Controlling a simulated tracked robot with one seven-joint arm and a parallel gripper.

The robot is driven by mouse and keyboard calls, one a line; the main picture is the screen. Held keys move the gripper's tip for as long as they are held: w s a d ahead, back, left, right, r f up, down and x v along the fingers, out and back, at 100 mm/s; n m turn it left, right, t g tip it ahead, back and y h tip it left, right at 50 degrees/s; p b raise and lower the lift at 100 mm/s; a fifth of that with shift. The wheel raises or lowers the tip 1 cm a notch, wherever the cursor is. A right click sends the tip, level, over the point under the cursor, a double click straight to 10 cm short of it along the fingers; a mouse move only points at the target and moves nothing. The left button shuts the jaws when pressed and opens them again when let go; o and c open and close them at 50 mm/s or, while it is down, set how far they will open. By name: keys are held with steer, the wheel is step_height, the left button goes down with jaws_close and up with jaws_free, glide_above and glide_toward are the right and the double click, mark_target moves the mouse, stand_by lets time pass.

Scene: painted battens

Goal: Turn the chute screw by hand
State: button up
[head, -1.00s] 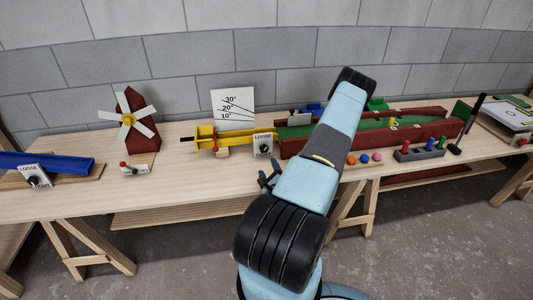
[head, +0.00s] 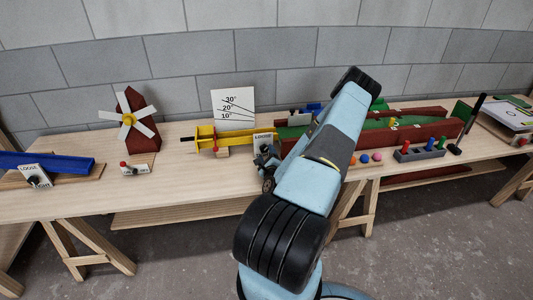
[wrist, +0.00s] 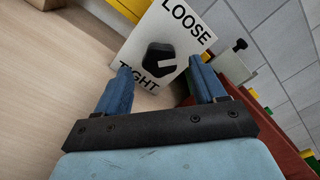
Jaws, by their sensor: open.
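A white plate (wrist: 190,22) marked LOOSE and TIGHT carries a black knob (wrist: 158,56) with a pale pointer mark in the wrist view. In the head view this plate (head: 263,138) stands at the right end of the yellow chute (head: 235,139). My gripper (wrist: 161,66) is open, its blue fingers spread to either side of the knob in the picture, with nothing between them. Whether they reach its depth, I cannot tell. In the head view my gripper (head: 267,164) is in front of the plate and hides its lower part and the knob.
A blue chute (head: 55,161) with a similar LOOSE plate (head: 36,176) lies at the far left. A windmill (head: 137,123) and an angle board (head: 232,104) stand on the bench. The red-walled green lane (head: 427,132) is right of the plate.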

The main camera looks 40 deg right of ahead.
steer(key=shift+x, duration=0.85)
